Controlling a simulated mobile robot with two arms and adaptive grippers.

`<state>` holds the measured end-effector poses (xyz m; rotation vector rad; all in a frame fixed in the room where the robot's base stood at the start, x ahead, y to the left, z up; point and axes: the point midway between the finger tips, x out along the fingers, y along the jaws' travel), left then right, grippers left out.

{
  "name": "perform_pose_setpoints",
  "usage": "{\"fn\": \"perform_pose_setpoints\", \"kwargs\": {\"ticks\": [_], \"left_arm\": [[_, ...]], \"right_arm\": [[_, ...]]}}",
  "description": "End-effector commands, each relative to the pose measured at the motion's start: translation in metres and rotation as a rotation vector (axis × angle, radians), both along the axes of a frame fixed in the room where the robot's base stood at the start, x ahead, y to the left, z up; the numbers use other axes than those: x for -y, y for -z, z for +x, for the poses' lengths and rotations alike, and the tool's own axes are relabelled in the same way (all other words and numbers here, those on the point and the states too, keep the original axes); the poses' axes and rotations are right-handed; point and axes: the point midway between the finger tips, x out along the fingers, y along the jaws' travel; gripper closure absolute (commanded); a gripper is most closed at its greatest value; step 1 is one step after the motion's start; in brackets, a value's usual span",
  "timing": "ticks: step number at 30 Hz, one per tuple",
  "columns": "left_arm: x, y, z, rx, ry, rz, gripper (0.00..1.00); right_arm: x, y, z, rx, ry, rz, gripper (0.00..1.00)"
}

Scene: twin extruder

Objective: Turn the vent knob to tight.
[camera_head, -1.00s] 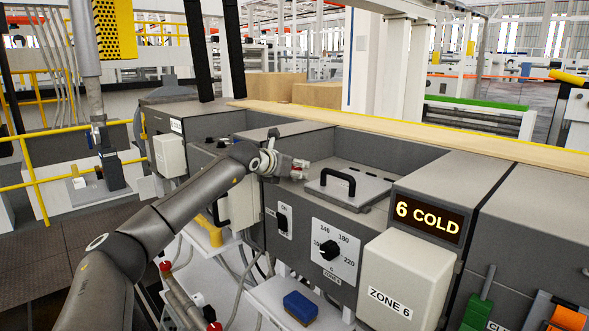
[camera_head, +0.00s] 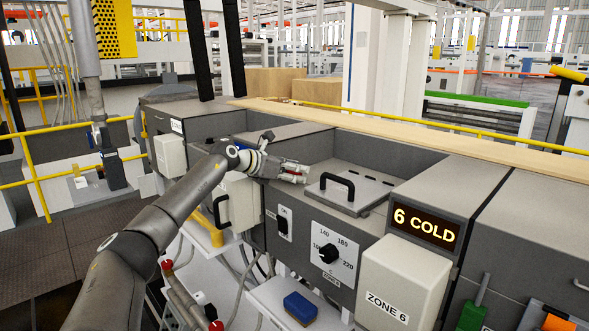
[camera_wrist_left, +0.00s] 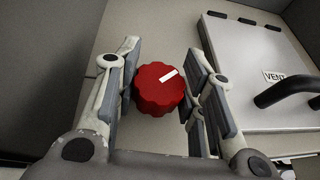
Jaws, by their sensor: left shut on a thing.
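The vent knob (camera_wrist_left: 158,90) is a red scalloped knob with a white pointer line aimed up and right in the left wrist view. My left gripper (camera_wrist_left: 163,55) has a finger on each side of it and is shut on it. In the head view my left gripper (camera_head: 296,174) is at the knob, left of the vent lid, and its fingers mostly hide the knob. The vent lid (camera_wrist_left: 250,65), a grey plate with a black handle and a VENT label, lies right of the knob; it also shows in the head view (camera_head: 350,193). My right gripper is out of view.
Below the lid, the front panel has a black temperature dial (camera_head: 329,253) and a switch (camera_head: 284,225). A "6 COLD" display (camera_head: 425,225) and a ZONE 6 box (camera_head: 402,285) stand to the right. A blue block (camera_head: 300,307) lies on the white ledge.

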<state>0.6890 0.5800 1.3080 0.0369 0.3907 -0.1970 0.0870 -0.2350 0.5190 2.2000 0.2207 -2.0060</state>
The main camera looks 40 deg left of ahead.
Motion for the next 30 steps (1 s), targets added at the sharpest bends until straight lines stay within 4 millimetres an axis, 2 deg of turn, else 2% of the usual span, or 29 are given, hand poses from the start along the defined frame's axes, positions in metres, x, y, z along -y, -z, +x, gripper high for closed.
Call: {"fn": "perform_pose_setpoints", "kwargs": {"ticks": [12, 29, 30], "left_arm": [[-0.0005, -0.0021, 0.0003, 0.002, 0.136, 0.001, 0.87], [-0.0002, -0.0009, 0.0001, 0.002, 0.158, 0.004, 0.87], [-0.0002, -0.0009, 0.0001, 0.002, 0.158, 0.004, 0.59]], "right_arm": [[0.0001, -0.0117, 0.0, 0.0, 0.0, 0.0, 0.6], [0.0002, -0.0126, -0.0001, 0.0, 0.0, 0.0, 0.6], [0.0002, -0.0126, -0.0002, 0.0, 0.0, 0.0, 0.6]]}}
